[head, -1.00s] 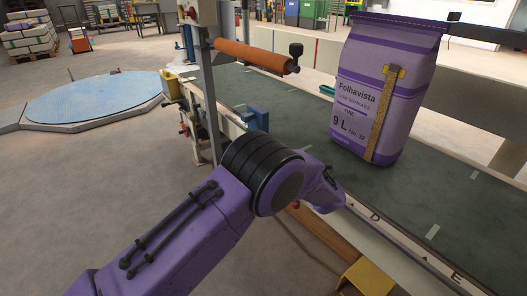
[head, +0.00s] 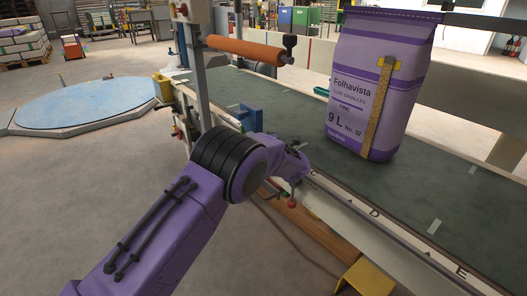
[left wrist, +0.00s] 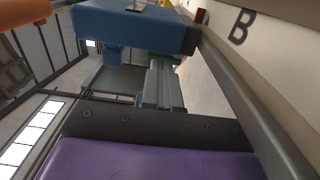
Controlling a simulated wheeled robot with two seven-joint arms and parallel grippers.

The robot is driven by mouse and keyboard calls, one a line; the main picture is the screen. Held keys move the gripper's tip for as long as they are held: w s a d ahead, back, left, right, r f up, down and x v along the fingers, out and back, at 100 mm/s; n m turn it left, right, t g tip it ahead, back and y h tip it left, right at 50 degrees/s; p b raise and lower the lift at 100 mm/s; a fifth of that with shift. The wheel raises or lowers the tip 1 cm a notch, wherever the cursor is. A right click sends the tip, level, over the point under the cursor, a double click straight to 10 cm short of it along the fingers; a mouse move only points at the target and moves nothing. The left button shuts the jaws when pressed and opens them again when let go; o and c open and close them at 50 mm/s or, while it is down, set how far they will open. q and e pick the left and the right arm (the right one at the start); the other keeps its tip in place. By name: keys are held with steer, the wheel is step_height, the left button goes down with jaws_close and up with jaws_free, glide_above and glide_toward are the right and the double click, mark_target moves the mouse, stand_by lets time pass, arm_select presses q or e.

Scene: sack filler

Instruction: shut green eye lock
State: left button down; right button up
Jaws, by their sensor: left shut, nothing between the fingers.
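A small green part (head: 321,91) shows at the far side of the belt, partly behind the purple sack; I cannot tell whether it is the green eye lock. In the left wrist view a little green (left wrist: 180,59) shows just past the grey fingers, under a blue block. My left gripper (left wrist: 164,82) is shut and empty, pointing toward the blue block (left wrist: 135,24). In the head view my left wrist is beside the near belt rail, and its fingers are hidden. My right gripper is in neither view.
The purple Folhavista sack (head: 372,85) stands upright on the dark belt (head: 440,195). A blue bracket (head: 248,117) sits at the near rail beside my arm. An orange roller (head: 250,50) hangs from a grey post. A yellow step (head: 368,278) is below the rail.

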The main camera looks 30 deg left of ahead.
mark_target(243, 129)
arm_select(q)
steer(key=shift+x, duration=1.2)
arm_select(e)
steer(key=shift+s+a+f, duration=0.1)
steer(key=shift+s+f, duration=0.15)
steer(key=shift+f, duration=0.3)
arm_select(q)
steer(key=r+h+p, duration=0.1)
steer(key=p, duration=0.3)
steer(key=a+r+g+h+p, duration=0.1)
steer(key=h+p, duration=0.1)
steer(key=p, duration=0.2)
steer(key=shift+w, duration=0.15)
steer(key=shift+w+a+f+g+h+p, duration=0.15)
steer(key=shift+g+h+p, duration=0.25)
steer(key=shift+h+p, duration=0.25)
steer(key=shift+a, duration=0.1)
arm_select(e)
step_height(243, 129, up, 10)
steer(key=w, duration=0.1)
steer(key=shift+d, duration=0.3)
arm_select(q)
steer(key=shift+p, duration=0.3)
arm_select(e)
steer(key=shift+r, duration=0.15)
